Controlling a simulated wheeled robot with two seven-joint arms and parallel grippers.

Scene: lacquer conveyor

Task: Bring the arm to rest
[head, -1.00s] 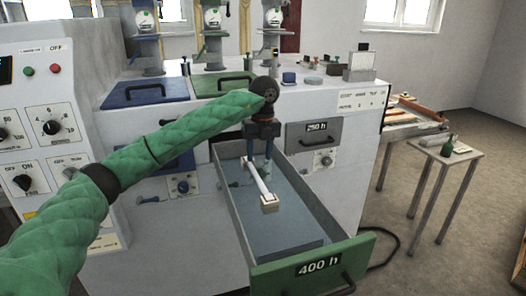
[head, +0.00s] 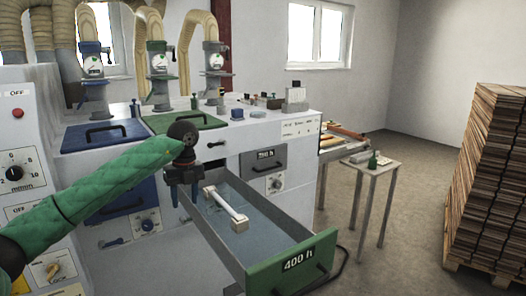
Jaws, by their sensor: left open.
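My left arm, in a quilted green sleeve, comes in from the left in the head view. My left gripper (head: 184,190) points down at the left rim of the open drawer and is open. I cannot tell whether it touches the rim. The drawer (head: 262,262) has a green front marked "400 h" and is pulled far out. A white bar with pale square end blocks (head: 226,205) lies in the drawer, apart from the gripper. My right gripper is not in view.
The machine cabinet (head: 165,262) carries blue and green lids (head: 185,124) and a shut "250 h" drawer (head: 263,160). A small table (head: 370,170) with a green bottle (head: 373,160) stands to the right. A tall stack of brown boards (head: 492,180) stands at far right. Floor between is clear.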

